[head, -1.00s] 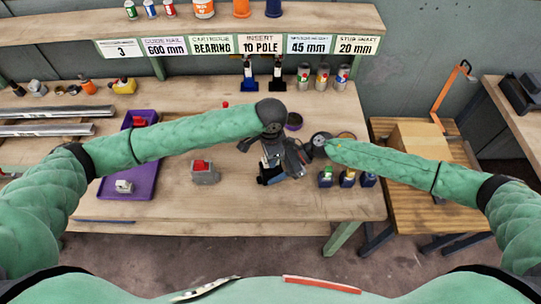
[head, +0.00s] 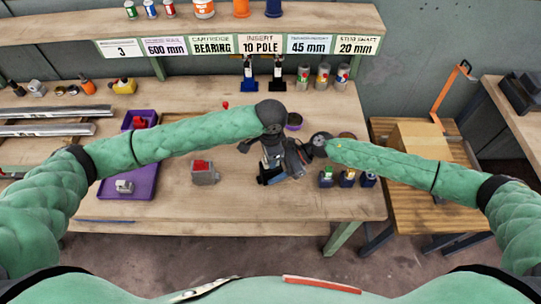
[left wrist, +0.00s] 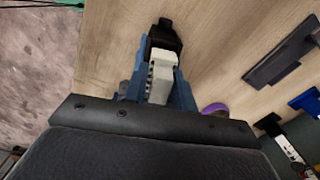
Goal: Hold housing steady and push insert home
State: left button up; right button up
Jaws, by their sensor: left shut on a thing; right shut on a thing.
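In the head view my left gripper (head: 270,150) reaches down over the middle of the table, and my right gripper (head: 296,155) meets it from the right. In the left wrist view a pale housing (left wrist: 162,80) with a row of dark slots sits between blue pieces, with a black part at its far end. My left gripper is shut on it. My right gripper is shut on a small part, probably the insert, which the hands hide. I cannot tell how deep the insert sits.
A grey block with a red top (head: 204,172) stands left of the hands. A purple tray (head: 146,185) lies further left. The front middle of the table is clear.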

pick_arm(q)
jog(key=shift+f, duration=0.85)
jog(key=o, duration=1.1)
jog(key=shift+c, duration=0.2)
notch_tip(320, 180, up, 12)
